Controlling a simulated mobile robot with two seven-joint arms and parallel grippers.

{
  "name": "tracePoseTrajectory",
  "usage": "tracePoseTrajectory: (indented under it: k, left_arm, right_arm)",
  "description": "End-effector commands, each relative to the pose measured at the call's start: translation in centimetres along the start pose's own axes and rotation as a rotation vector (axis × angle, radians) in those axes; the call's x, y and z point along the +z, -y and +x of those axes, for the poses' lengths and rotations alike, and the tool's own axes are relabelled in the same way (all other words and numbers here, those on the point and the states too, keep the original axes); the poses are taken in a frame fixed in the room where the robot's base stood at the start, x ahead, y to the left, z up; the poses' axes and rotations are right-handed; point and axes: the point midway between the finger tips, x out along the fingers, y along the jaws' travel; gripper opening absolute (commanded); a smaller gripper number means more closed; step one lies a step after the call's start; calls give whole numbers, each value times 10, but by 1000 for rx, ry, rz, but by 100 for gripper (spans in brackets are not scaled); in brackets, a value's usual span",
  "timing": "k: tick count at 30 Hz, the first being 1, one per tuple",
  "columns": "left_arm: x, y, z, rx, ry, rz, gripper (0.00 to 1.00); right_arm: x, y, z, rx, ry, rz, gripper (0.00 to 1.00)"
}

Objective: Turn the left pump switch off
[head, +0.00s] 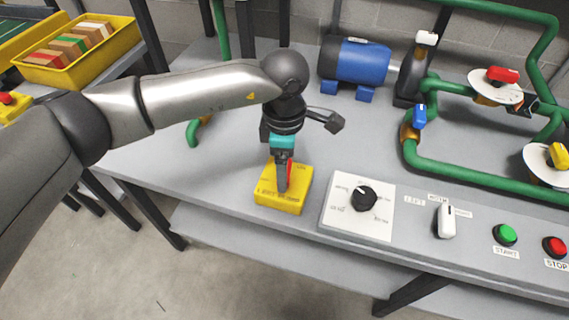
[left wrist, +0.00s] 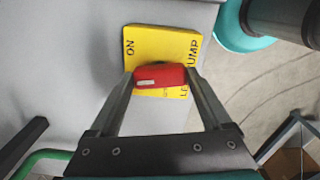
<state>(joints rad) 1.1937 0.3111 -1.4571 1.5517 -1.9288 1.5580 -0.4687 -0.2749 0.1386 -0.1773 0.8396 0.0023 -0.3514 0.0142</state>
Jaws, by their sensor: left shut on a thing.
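The left pump switch is a yellow box (head: 300,193) at the front left of the grey bench, with dark lettering on it. In the left wrist view the yellow box (left wrist: 150,42) shows the word ON near one edge and part of the word PUMP along another. Its red handle (left wrist: 165,77) lies across the box between my left fingertips; a sliver of red also shows in the head view. My left gripper (head: 282,184) points down over the box, shut on the red handle. The lettering under the handle is partly hidden. My right gripper is not in view.
A white plate with a black rotary knob (head: 364,197) stands just right of the switch. Further right are a white selector (head: 446,219), a green button (head: 506,234) and a red button (head: 555,246). A blue motor (head: 354,61) and green pipes (head: 470,172) stand behind.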

Motion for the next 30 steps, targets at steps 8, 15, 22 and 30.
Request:
tracePoseTrajectory:
  k: [8, 15, 22, 30]
  left_arm:
    - [0, 0, -1, 0, 1, -257, 27]
    - [0, 0, -2, -1, 1, -485, 27]
    - [0, 0, -2, 0, 2, -703, 27]
    - [0, 0, -2, 0, 2, -958, 27]
  right_arm:
    - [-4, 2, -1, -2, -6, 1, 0]
    - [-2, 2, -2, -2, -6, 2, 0]
    - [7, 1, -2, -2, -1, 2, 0]
    - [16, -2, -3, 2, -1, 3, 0]
